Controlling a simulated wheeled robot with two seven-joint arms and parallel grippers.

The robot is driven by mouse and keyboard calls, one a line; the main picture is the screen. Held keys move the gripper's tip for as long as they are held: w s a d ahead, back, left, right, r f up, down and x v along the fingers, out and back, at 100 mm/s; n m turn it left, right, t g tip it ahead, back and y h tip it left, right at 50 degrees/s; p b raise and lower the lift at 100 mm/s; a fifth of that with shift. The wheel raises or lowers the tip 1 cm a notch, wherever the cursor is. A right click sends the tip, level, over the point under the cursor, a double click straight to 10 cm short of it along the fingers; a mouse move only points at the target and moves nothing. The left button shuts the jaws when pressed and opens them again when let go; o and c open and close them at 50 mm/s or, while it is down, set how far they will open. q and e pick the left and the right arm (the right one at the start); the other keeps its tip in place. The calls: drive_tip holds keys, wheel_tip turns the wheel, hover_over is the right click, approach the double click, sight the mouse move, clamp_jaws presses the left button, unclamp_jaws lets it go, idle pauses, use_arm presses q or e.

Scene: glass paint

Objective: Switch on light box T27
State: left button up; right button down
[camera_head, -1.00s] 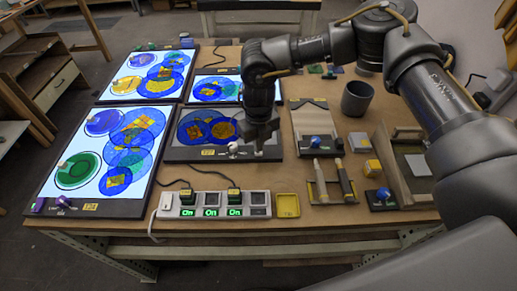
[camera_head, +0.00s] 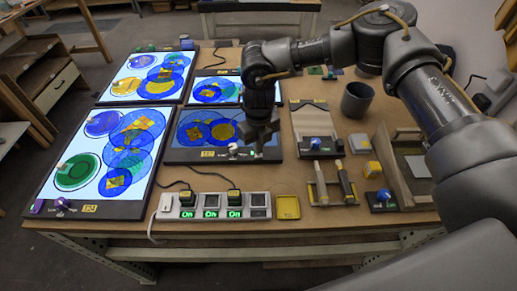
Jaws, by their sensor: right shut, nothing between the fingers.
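The middle light box (camera_head: 182,142), with blue and yellow glass discs on it, has a small yellow tag (camera_head: 208,153) that looks like T27. Its panel shows a dim bluish glow, darker than the bright white panels around it. A small whitish knob with some red (camera_head: 233,149) sits on its front edge. My right gripper (camera_head: 258,138) is shut and empty. It points down over the right part of this box, just right of the knob and apart from it as far as I can tell. It hides the box's right side. My left gripper is not in view.
Brightly lit boxes stand at front left (camera_head: 72,190), back left (camera_head: 125,87) and back middle (camera_head: 203,78). A power strip (camera_head: 172,213) shows green "On" signs in front.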

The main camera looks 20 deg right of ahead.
wheel_tip(320, 180, up, 6)
drive_tip(key=p, duration=0.3)
drive_tip(key=shift+r+p, duration=0.15)
drive_tip(key=shift+p, duration=0.15)
idle(0.4)
